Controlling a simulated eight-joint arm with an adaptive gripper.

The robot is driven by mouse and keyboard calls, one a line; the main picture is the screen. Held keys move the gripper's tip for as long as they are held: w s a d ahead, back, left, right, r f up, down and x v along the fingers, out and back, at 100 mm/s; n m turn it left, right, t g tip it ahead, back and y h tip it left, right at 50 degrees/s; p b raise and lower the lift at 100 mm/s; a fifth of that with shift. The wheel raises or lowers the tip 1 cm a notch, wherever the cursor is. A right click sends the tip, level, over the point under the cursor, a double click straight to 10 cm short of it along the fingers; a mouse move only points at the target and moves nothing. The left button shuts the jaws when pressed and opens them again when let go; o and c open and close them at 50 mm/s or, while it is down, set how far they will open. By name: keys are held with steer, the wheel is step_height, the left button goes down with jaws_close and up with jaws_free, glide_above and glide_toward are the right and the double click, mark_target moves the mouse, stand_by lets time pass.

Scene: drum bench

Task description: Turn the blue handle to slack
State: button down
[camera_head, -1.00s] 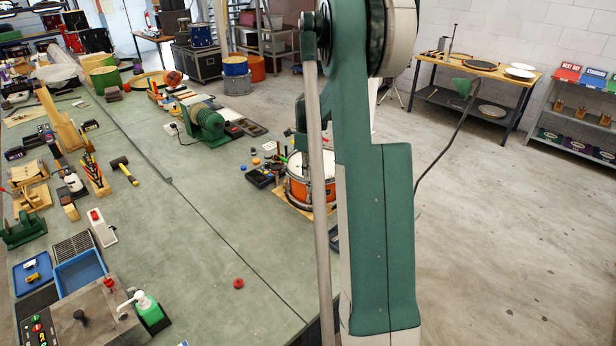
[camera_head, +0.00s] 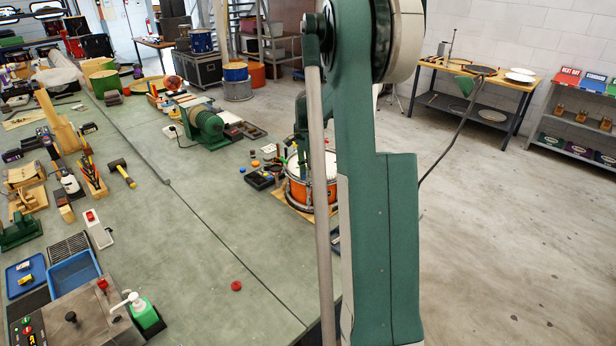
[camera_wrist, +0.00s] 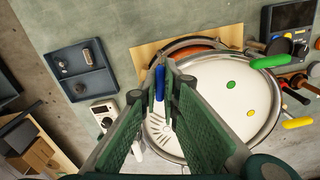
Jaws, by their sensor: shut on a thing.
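The blue handle (camera_wrist: 160,83) shows in the wrist view, pointing up the picture at the near left rim of the drum. My gripper (camera_wrist: 158,92) is shut on it, with a green pad on either side. The handle's lower part is partly hidden between the pads. The drum (camera_wrist: 215,88) has a white head with a green dot and a yellow dot on it. In the head view the orange drum (camera_head: 298,195) stands at the bench's right edge, partly hidden by my arm. The blue handle cannot be made out there.
A dark tray (camera_wrist: 83,72) and a white device (camera_wrist: 101,112) lie to the left. The bench's middle (camera_head: 200,225) is mostly clear, apart from a red knob (camera_head: 236,286).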

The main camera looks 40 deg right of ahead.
steer(key=n, duration=0.4)
steer(key=shift+n+b, duration=0.3)
steer(key=shift+b, duration=0.1)
steer(key=n, duration=0.5)
steer(key=shift+b, duration=0.4)
steer(key=n, duration=0.9)
steer(key=shift+n+b, duration=0.3)
steer(key=shift+b, duration=0.1)
steer(key=n, duration=0.9)
steer(key=shift+n, duration=0.4)
steer(key=n, duration=0.4)
steer(key=shift+n+b, duration=0.3)
steer(key=n, duration=0.5)
